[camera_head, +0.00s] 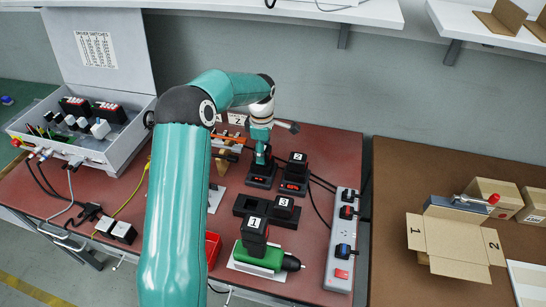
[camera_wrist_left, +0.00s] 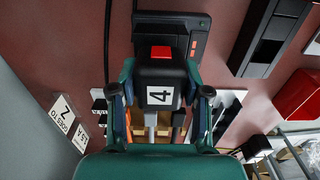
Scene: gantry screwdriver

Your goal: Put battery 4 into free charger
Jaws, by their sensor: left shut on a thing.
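Battery 4 (camera_wrist_left: 159,97) is a black block with a white "4" label and a red tab, held between the fingers of my left gripper (camera_wrist_left: 160,105) in the left wrist view. In the head view my left gripper (camera_head: 262,153) is directly above the left black charger (camera_head: 260,183), which has a red light. The battery is at this charger (camera_wrist_left: 199,38) in the wrist view; I cannot tell whether it is fully seated. The right charger (camera_head: 292,188) holds battery 2 (camera_head: 297,168). My right gripper is out of view.
Battery 3 (camera_head: 283,206) stands in a black holder (camera_head: 243,204). Battery 1 (camera_head: 254,229) is on a green tool (camera_head: 260,257) in front. A white power strip (camera_head: 342,240) with plugs lies to the right. A red bin (camera_head: 212,248) is beside my arm.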

